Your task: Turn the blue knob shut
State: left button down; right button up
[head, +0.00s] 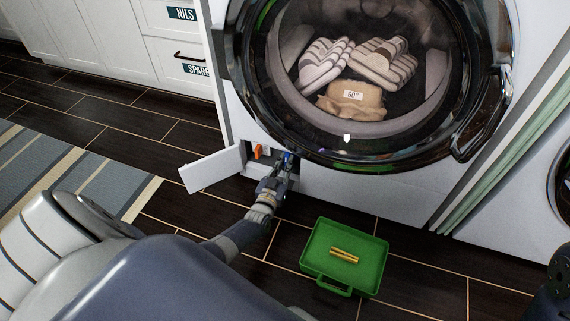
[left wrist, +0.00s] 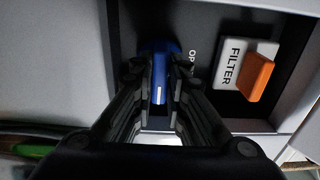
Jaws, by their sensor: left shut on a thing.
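The blue knob (left wrist: 160,88) sits in a dark recess low on the front of the washing machine. It has a white mark on its grip and lies between the fingers of my left gripper (left wrist: 155,85), which is shut on it. In the head view my left gripper (head: 278,168) reaches into the opening, and a bit of the blue knob (head: 287,158) shows past the fingers. Lettering beside the knob is partly covered; only "OP" reads. My right gripper is not clearly in view; a dark part shows at the right edge of the head view.
An orange tab (left wrist: 256,75) stands beside a "FILTER" label (left wrist: 232,62). The white flap (head: 212,170) hangs open at the left of the recess. A green tray (head: 318,235) with a brass-coloured piece (head: 344,256) lies on the floor. The round washer door (head: 360,160) is above.

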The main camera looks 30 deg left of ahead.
pick_arm(q)
jog(key=shift+f, duration=0.1)
jog(key=c, duration=1.6)
grip_release()
jog(key=v, duration=0.7)
jog(key=shift+s, duration=0.3)
